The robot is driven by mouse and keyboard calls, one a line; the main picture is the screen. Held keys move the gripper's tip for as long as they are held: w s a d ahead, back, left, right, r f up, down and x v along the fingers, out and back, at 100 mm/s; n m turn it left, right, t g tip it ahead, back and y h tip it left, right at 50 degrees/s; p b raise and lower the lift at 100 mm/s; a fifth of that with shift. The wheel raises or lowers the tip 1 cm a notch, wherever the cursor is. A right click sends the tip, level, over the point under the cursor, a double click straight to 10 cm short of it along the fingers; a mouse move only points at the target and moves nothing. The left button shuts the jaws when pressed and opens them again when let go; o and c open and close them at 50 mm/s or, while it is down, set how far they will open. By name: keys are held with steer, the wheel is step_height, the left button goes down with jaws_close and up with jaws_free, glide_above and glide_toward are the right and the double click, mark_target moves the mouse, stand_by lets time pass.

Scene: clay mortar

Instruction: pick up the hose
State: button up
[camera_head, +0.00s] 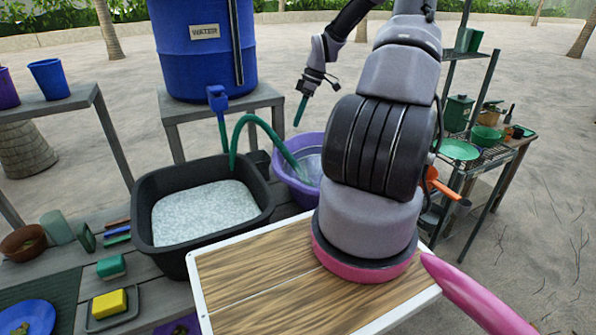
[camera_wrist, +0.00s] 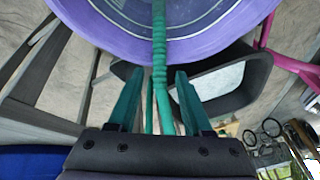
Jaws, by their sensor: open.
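The green hose (camera_head: 262,122) arches from the blue tap (camera_head: 217,98) under the water barrel and runs down into the purple basin (camera_head: 312,139). My gripper (camera_head: 299,122) points down above and behind the basin in the head view, apart from the hose in the picture. In the wrist view my gripper (camera_wrist: 159,73) is open with teal fingers on either side of the picture of the hose (camera_wrist: 160,48), which runs lengthwise through the gap to the purple basin (camera_wrist: 105,30). I cannot tell whether the hose is at fingertip depth. Nothing is held.
A black tub (camera_head: 160,243) of pale material stands left of the basin. The blue barrel (camera_head: 203,45) is on a grey stand (camera_head: 173,108) behind. A wooden-topped board (camera_head: 255,275) lies in front. A metal rack (camera_head: 470,160) with green dishes stands right.

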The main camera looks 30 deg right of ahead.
mark_target(275, 138)
steer(key=shift+n, duration=0.5)
steer(key=shift+x, duration=5.25)
steer(key=shift+d+f, duration=0.1)
steer(key=shift+d, duration=0.05)
jaws_close()
